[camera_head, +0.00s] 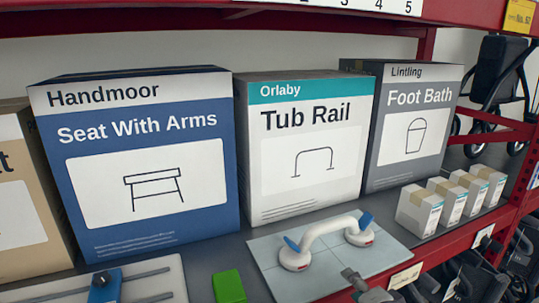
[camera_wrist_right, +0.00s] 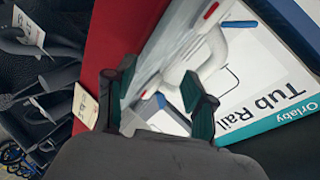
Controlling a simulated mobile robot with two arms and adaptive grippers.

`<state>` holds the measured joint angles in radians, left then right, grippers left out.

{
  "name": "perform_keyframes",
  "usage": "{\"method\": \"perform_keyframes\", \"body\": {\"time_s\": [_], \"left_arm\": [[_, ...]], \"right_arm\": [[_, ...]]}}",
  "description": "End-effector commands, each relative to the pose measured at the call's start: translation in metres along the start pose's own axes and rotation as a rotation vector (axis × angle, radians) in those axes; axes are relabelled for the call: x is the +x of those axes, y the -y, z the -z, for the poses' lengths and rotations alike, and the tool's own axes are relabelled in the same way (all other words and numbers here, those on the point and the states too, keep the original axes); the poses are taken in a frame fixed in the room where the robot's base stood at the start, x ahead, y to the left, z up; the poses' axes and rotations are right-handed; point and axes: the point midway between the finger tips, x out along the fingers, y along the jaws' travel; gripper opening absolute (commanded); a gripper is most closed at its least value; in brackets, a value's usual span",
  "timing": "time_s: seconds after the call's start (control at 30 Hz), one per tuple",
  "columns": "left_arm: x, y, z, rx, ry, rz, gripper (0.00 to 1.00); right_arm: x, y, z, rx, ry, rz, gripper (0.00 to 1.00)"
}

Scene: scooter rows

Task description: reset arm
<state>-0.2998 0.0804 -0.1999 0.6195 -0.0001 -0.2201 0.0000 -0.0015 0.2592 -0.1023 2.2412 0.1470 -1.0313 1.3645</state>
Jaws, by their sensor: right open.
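My right gripper (camera_head: 362,285) shows at the bottom of the head view, at the shelf's front edge, just in front of a pale tiled board (camera_head: 385,254). In the right wrist view my right gripper (camera_wrist_right: 163,95) has its two dark green fingers apart. I see nothing held between them. A white grab handle (camera_head: 325,228) with two round bases and blue tabs sits on the board. It also shows in the wrist view (camera_wrist_right: 212,50), beyond the fingers. My left gripper is in neither view.
The boxes Seat With Arms (camera_head: 140,225), Tub Rail (camera_head: 305,200) and Foot Bath (camera_head: 410,175) line the shelf's back. Several small white boxes (camera_head: 420,212) stand right. A green block (camera_head: 229,287) sits left of the board. The red shelf edge (camera_head: 455,243) and hanging goods (camera_head: 470,280) are close.

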Motion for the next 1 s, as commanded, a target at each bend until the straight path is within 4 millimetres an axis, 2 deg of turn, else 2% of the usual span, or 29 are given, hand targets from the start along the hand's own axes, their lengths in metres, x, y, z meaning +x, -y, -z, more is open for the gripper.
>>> {"method": "perform_keyframes", "body": {"time_s": [0.03, 0.1, 0.23, 0.4, 0.7, 1.0], "left_arm": [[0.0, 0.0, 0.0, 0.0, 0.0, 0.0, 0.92], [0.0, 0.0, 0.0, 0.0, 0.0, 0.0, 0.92], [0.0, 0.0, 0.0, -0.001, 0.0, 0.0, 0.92], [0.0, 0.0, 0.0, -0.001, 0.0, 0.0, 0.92], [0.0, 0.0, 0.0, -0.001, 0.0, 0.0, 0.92], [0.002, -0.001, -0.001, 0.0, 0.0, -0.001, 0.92]], "right_arm": [[-0.01, -0.032, -0.018, -0.11, 0.036, -0.084, 0.54], [-0.029, -0.072, -0.041, -0.302, 0.102, -0.199, 0.54], [-0.066, -0.13, -0.073, -0.599, 0.252, -0.351, 0.54], [-0.109, -0.176, -0.099, -0.86, 0.437, -0.455, 0.54], [-0.18, -0.228, -0.13, -1.178, 0.758, -0.53, 0.54], [-0.128, -0.297, -0.156, -1.175, 0.79, -0.544, 0.54]]}}
